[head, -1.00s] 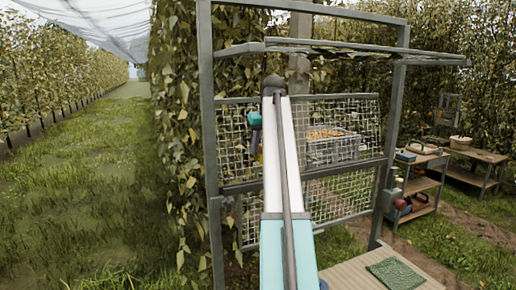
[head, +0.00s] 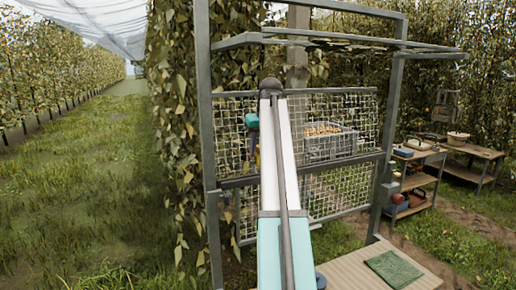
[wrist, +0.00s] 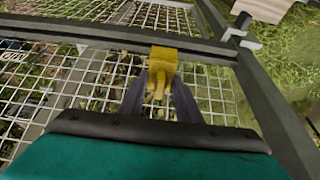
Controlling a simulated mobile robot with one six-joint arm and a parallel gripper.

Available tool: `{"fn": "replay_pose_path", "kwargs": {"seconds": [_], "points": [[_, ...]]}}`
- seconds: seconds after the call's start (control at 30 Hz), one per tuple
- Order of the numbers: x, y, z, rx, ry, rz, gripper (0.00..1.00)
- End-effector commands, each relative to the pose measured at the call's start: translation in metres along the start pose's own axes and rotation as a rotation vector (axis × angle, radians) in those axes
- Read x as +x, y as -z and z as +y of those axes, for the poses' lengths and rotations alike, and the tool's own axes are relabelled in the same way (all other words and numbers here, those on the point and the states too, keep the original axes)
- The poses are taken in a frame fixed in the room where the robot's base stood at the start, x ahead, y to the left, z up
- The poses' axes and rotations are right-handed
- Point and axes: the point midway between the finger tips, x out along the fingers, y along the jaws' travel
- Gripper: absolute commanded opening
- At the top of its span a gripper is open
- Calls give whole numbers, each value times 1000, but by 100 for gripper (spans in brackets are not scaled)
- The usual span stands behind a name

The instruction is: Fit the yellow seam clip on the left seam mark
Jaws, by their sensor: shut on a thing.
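The yellow seam clip (wrist: 163,62) is held between the two dark fingers of my gripper (wrist: 157,88) in the wrist view. The clip lies over the dark horizontal frame bar (wrist: 105,37), in line with it; I cannot tell whether it touches. In the head view my teal wrist (head: 252,121) shows just left of my arm, in front of the mesh panel (head: 234,112). A small yellow patch shows below it, and my arm hides most of the gripper. I cannot make out the left seam mark in either view.
A grey crate (head: 331,148) of pears stands behind the mesh. A metal frame post (head: 207,130) rises left of my arm. A wooden platform with a green mat (head: 393,269) is at lower right, and shelves of tools (head: 414,181) stand beyond. Open grass lies left.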

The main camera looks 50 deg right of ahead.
Motion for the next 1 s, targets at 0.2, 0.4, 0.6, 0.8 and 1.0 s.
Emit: {"fn": "replay_pose_path", "kwargs": {"seconds": [0.2, 0.4, 0.6, 0.8, 1.0], "points": [[11, -5, -1, -1, 0, 0, 9], [20, -8, -1, -1, 1, 0, 9], [27, -11, -1, -1, 1, 0, 9], [32, -13, -2, -2, 1, 0, 9], [33, -13, -2, -2, 1, 0, 9]]}}
